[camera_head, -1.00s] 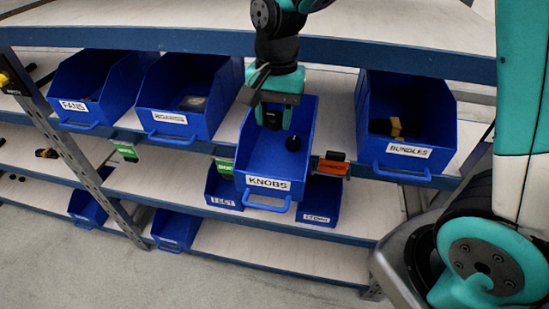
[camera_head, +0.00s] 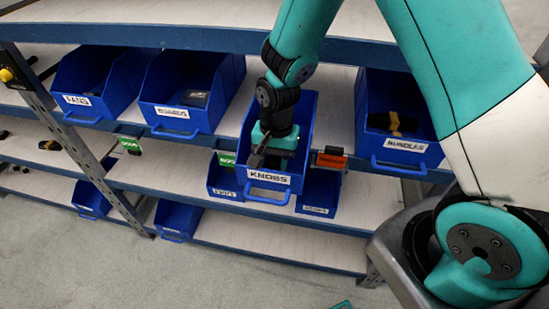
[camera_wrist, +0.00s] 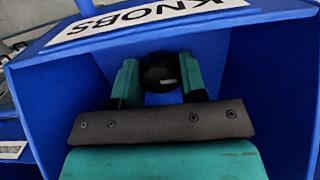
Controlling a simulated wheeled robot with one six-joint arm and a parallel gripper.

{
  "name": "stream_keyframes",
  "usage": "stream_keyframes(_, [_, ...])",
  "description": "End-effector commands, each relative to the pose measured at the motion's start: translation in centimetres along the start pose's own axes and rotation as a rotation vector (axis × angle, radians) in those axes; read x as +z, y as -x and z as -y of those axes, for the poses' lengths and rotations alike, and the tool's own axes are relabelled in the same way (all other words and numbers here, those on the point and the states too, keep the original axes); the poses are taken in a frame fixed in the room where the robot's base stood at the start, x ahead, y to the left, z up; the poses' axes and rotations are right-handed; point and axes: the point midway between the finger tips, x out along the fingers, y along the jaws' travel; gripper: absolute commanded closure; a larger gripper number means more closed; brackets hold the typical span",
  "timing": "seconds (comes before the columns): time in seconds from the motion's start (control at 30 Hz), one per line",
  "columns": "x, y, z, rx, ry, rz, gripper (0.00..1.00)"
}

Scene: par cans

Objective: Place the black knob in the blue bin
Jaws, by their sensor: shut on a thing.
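The blue bin labelled KNOBS (camera_head: 303,120) sits on the shelf in the middle of the head view, and its label and walls fill much of the wrist view (camera_wrist: 290,75). My gripper (camera_head: 272,156) reaches down into this bin near its front wall. In the wrist view, the teal fingers of my gripper (camera_wrist: 159,80) are shut on a round black knob (camera_wrist: 160,70), close to the labelled front wall.
Blue bins labelled FANS (camera_head: 100,78) and BUNDLES (camera_head: 405,145) stand to the left and right on the same shelf, with another bin (camera_head: 190,95) between. The upper shelf's blue edge (camera_head: 150,37) runs above them. An orange tag (camera_head: 331,161) hangs right of the KNOBS bin.

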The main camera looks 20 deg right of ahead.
Motion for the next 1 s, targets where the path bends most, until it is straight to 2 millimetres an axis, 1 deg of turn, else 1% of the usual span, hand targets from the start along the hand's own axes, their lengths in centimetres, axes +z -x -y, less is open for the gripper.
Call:
stream_keyframes(0.17, [0.0, -0.4, 0.0, 0.000, 0.000, 0.000, 0.84])
stream_keyframes(0.2, [0.0, -0.3, 0.0, 0.000, 0.000, 0.000, 0.57])
stream_keyframes(0.3, [0.0, -0.3, 0.0, 0.000, 0.000, 0.000, 0.36])
stream_keyframes(0.53, [0.0, -0.2, 0.0, 0.000, 0.000, 0.000, 0.36])
stream_keyframes(0.67, [0.0, 0.3, 0.1, -0.002, 0.000, -0.001, 0.36])
stream_keyframes(0.77, [-0.1, 1.5, 0.1, -0.004, 0.000, -0.003, 0.36])
stream_keyframes(0.87, [-0.1, 3.4, 0.1, -0.006, 0.000, -0.005, 0.36])
stream_keyframes(1.0, [-0.1, 6.5, 0.1, -0.006, 0.000, -0.005, 0.36])
